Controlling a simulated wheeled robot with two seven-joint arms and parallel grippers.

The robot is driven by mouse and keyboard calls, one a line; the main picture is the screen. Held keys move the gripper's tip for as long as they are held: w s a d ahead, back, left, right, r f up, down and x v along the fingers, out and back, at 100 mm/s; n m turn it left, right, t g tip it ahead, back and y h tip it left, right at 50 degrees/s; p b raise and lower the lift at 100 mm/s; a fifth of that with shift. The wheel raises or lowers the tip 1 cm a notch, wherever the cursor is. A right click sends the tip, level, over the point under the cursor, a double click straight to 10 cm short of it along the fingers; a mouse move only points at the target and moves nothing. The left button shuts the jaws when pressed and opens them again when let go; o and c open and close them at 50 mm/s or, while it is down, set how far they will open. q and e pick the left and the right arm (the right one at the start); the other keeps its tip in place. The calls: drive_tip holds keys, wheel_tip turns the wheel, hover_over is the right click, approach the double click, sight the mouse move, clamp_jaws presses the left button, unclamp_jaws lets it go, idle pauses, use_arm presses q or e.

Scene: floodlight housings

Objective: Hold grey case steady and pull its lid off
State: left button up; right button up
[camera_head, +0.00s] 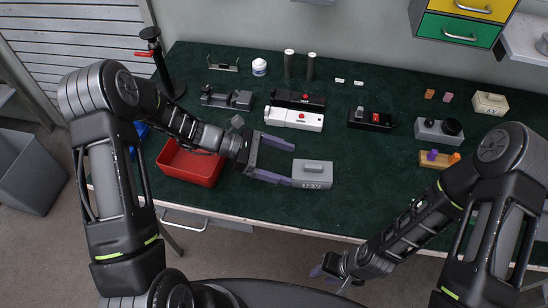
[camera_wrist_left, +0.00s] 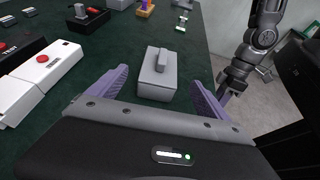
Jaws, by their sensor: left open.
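The grey case (camera_head: 312,181) sits on the green table near its front edge, with a lid that has a raised grey handle (camera_head: 314,168) on top. In the left wrist view the grey case (camera_wrist_left: 157,88) lies ahead, between the lines of the two purple fingers. My left gripper (camera_head: 292,165) is open and empty, its fingertips at the left side of the case; I cannot tell if they touch. My right gripper (camera_head: 330,270) hangs low in front of the table edge, away from the case; its finger opening is unclear. It also shows in the left wrist view (camera_wrist_left: 222,96).
A red bin (camera_head: 190,165) stands left of the case. A grey box with a black knob (camera_head: 438,130) and a yellow block (camera_head: 438,159) lie right. Table between is clear.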

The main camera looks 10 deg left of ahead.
sight(303, 169)
use_arm(q)
drive_tip(key=x, duration=0.9)
drive_tip(key=shift+c, duration=0.2)
drive_tip(key=c, duration=1.3)
drive_tip(key=o, duration=1.3)
drive_tip(key=shift+o, duration=0.2)
drive_tip(key=shift+a, duration=0.1)
drive_tip(key=v, duration=1.2)
